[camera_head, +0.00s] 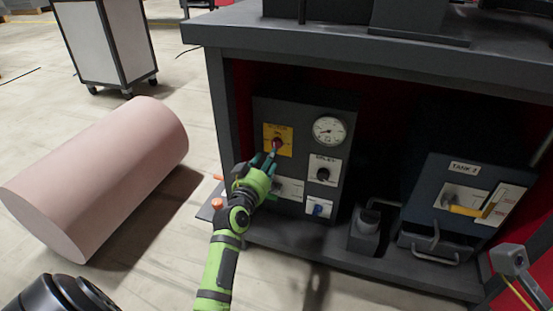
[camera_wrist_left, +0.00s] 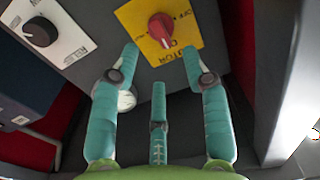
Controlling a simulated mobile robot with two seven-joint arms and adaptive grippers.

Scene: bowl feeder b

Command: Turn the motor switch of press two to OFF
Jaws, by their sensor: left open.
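The motor switch is a red knob (camera_head: 277,144) on a yellow plate (camera_head: 270,133) at the upper left of the dark control panel (camera_head: 297,104). In the left wrist view the red knob (camera_wrist_left: 161,27) sits on the yellow plate (camera_wrist_left: 138,14), printed with MOTOR and OFF, and appears upside down. My left gripper (camera_head: 268,160) is right in front of the knob, its teal fingers pointing at it. In the left wrist view the fingers (camera_wrist_left: 160,65) are spread, with the knob beyond the gap between them; contact is not visible. My right gripper is not in view.
A gauge (camera_head: 329,130), a black relay knob (camera_head: 323,174) and a blue switch (camera_head: 318,209) share the panel. The dark bench top (camera_head: 330,48) overhangs it. A tank box (camera_head: 463,200) with a yellow handle stands right. A large pink cylinder (camera_head: 100,175) lies left.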

